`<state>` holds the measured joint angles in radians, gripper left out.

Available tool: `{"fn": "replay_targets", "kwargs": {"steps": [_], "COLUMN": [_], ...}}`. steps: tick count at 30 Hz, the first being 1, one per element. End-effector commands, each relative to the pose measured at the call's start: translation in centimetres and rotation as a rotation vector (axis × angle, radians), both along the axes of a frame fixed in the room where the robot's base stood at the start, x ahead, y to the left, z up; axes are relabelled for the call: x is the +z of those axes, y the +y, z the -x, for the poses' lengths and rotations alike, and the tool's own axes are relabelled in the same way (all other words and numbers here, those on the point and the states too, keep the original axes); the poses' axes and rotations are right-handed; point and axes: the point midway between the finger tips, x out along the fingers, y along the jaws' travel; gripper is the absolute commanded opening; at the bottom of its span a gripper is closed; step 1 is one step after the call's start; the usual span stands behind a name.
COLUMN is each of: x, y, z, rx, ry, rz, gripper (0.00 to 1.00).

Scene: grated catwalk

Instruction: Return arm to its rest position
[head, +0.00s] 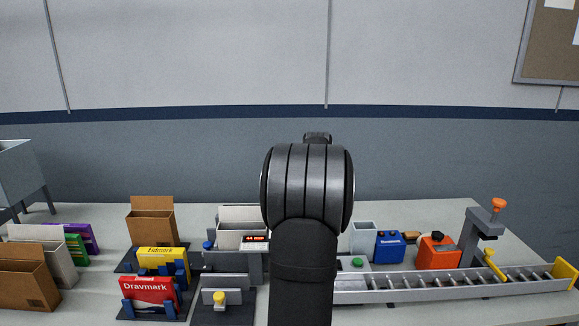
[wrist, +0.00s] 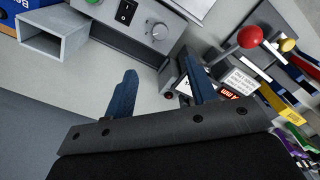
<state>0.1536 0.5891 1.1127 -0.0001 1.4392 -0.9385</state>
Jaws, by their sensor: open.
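A small display with red digits (head: 255,239) sits just left of my arm in the head view. It also shows behind the right finger in the wrist view (wrist: 230,94).
The bench (head: 400,312) holds a red box (head: 148,293), a yellow box (head: 162,261), and open cartons (head: 152,222) at left. A roller conveyor (head: 455,286), a blue case (head: 389,246) and an orange container (head: 438,252) stand at right. In the wrist view a red knob (wrist: 250,37) rises nearby.

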Motion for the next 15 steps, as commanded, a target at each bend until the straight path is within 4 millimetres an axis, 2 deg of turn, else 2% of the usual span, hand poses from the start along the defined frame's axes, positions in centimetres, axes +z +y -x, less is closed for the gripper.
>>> {"fn": "replay_targets", "kwargs": {"steps": [3, 15], "x": [-2.5, -10.5], "y": [0.0, 0.0], "z": [0.1, 0.1], "rx": [0.000, 0.000], "ry": [0.005, 0.004], "rz": [-0.001, -0.001], "gripper": [0.51, 0.51]}}
